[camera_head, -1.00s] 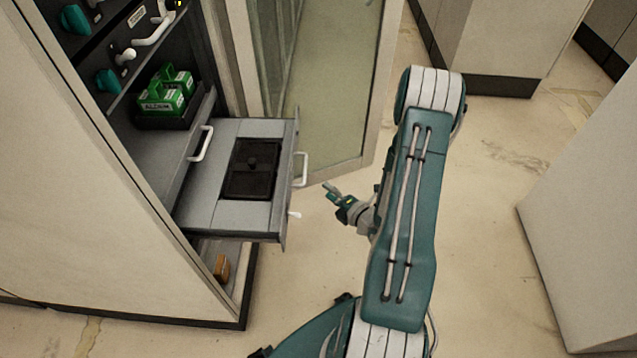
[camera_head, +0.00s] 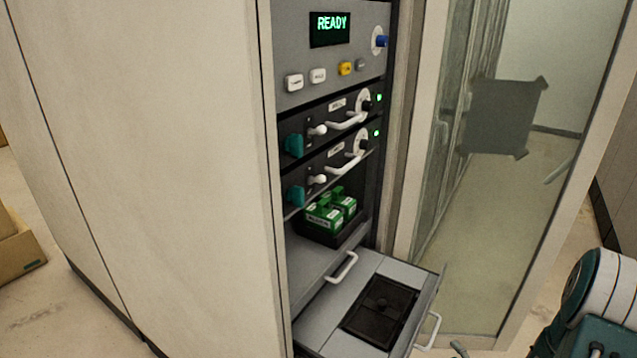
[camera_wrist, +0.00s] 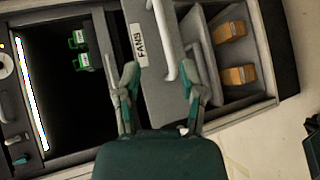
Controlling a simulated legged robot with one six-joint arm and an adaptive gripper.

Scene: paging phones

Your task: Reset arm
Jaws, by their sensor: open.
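My gripper (camera_wrist: 165,88) is open in the wrist view, its two fingers spread with nothing held between them. Beyond the fingers is a grey drawer front labelled FANS (camera_wrist: 145,50) with a white handle (camera_wrist: 163,40); I cannot tell whether the fingers touch it.
A tall cabinet holds a READY display (camera_head: 330,28), two black modules with white levers, and green blocks (camera_head: 330,212) on a tray. Below, a drawer (camera_head: 345,295) stands pulled out with a black recessed panel. A glass door (camera_head: 480,210) stands open. Orange-brown blocks (camera_wrist: 230,31) sit in a compartment.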

